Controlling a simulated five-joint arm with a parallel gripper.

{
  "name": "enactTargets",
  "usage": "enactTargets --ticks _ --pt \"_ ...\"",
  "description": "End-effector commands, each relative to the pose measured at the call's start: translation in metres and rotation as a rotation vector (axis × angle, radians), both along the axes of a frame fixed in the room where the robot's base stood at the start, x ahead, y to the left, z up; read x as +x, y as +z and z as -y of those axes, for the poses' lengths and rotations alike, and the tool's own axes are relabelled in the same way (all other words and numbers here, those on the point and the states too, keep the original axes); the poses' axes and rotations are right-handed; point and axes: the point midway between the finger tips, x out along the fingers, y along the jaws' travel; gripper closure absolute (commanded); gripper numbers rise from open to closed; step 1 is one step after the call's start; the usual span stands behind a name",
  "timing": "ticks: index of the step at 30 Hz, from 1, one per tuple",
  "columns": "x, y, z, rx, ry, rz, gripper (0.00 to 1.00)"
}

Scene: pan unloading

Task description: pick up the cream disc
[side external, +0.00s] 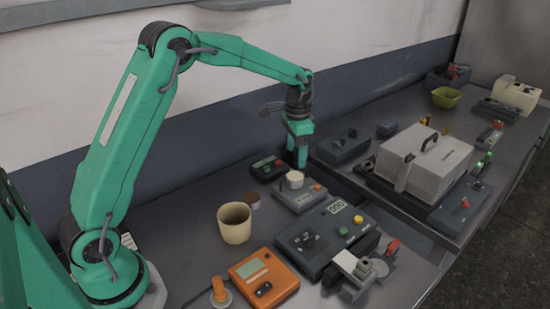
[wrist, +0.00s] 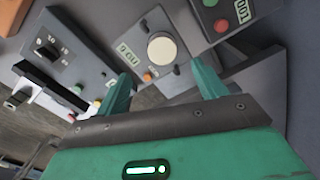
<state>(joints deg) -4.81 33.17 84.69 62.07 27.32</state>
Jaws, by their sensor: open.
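The cream disc (side external: 295,178) lies on top of a small grey device (side external: 299,198) with a display, like a scale. In the wrist view the disc (wrist: 162,49) shows as a pale round shape, beyond the fingertips and roughly centred between them. My gripper (side external: 299,161) points down just above and behind the disc in the side view. Its two green fingers show apart in the wrist view (wrist: 160,75), with nothing between them. It is open and apart from the disc, as far as I can tell.
A beige cup (side external: 234,223) and a brown disc (side external: 252,199) stand left of the scale. A larger grey device with a display (side external: 327,239) and an orange meter (side external: 263,277) are nearer the camera. A dark box (side external: 267,168) sits close behind the scale on the left.

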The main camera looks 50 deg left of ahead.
Motion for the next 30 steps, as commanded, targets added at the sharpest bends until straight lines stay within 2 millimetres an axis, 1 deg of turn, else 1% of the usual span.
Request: enactTargets --ticks 7,15,24,26,30 --pt "0.000 -0.005 0.000 0.000 -0.001 -0.002 0.30" --pt "0.000 -0.025 -0.001 0.000 0.000 -0.002 0.30" --pt "0.000 -0.030 -0.001 0.000 0.000 -0.002 0.30" --pt "0.000 -0.034 -0.001 0.000 0.000 -0.003 0.30" --pt "0.000 -0.048 -0.003 0.000 0.000 -0.004 0.30"
